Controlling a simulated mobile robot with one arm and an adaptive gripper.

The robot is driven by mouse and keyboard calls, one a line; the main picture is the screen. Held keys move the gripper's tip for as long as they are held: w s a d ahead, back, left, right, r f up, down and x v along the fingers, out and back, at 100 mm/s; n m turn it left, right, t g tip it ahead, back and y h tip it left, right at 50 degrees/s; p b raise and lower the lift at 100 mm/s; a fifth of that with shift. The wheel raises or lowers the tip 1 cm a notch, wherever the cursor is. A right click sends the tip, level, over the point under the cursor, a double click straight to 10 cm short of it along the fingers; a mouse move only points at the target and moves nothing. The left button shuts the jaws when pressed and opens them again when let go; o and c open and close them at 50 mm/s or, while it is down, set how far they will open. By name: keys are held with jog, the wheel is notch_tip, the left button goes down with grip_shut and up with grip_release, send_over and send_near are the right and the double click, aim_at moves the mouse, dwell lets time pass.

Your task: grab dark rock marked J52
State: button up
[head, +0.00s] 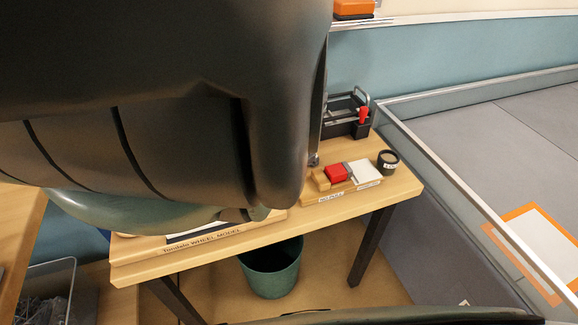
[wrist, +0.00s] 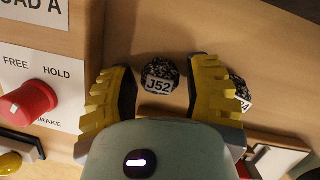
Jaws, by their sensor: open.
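The dark speckled rock marked J52 (wrist: 159,76) lies on a wooden surface in the wrist view, its white label readable. My gripper (wrist: 158,68) is open, with one yellow ribbed finger on each side of the rock. A gap shows between the rock and each finger, wider on the right. I cannot tell how far the fingertips reach down beside it. In the head view, my arm covers the left side, and neither this rock nor the fingertips can be made out.
A second dark rock (wrist: 239,88) sits right of the right finger, partly hidden. A white panel with a red knob (wrist: 28,103) stands left. In the head view, a bin (head: 271,268) is under the wooden table (head: 215,253).

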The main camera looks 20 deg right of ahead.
jog(key=shift+f, duration=0.15)
grip_shut()
dwell(0.4)
